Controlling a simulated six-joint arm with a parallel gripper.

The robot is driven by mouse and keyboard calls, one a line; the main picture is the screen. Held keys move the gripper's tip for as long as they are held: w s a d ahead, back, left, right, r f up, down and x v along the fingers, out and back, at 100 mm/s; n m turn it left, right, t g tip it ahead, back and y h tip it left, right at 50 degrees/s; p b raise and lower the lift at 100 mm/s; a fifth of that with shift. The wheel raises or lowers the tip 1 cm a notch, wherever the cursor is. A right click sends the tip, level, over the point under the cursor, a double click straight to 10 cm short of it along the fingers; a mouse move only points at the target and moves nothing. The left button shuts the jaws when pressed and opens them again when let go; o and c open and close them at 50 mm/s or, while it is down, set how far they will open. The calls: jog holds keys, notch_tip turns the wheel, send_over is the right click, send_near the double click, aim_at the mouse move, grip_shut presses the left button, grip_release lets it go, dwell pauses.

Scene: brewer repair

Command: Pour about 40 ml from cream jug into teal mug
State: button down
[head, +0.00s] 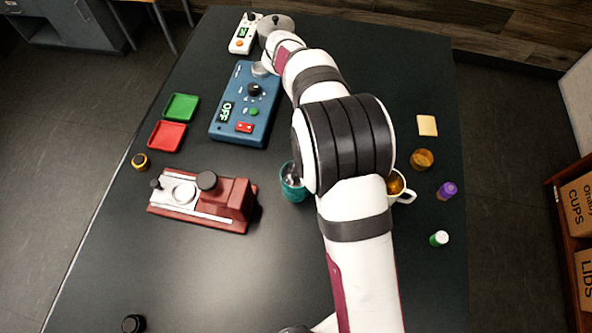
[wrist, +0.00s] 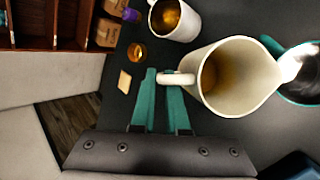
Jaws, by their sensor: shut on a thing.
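The cream jug (wrist: 232,52) shows in the wrist view with its open mouth facing the camera and a brownish tint inside. My gripper (wrist: 160,85) has its teal fingers shut on the jug's handle (wrist: 178,79). The jug's rim is close beside the teal mug (wrist: 303,100). A bright pale patch (wrist: 297,65) lies between the rim and the mug's mouth; I cannot tell whether it is liquid or a reflection. In the head view the teal mug (head: 292,188) stands upright left of my arm, which hides the jug and gripper. The mug's fill level is unclear.
A red-and-silver device (head: 235,203) and blue control box (head: 245,105) are left. The front left table is mostly clear.

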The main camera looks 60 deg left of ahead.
jog(key=s+r+t, duration=0.1)
jog(key=r+t+h, duration=0.1)
jog(key=s+r+m+t, duration=0.1)
jog(key=t, duration=0.1)
jog(key=shift+s+a+r, duration=0.25)
jog(key=shift+s+r, duration=0.05)
jog(key=shift+s, duration=0.05)
jog(key=shift+s+r, duration=0.1)
jog(key=shift+r, duration=0.05)
jog(key=shift+s+a+r+m+t+h, duration=0.15)
jog(key=shift+s+r+m+t+h, duration=0.15)
jog(key=shift+s+r+t+h, duration=0.45)
jog(key=shift+f, duration=0.15)
jog(key=shift+s+t, duration=0.1)
jog(key=shift+t, duration=0.25)
jog(key=shift+s+a+f+t, duration=0.15)
jog(key=shift+s+t, duration=0.1)
jog(key=shift+s, duration=0.3)
jog(key=shift+s+a+f+t, duration=0.1)
jog(key=shift+s+t, duration=0.15)
jog(key=shift+s, duration=0.25)
dwell(1.0)
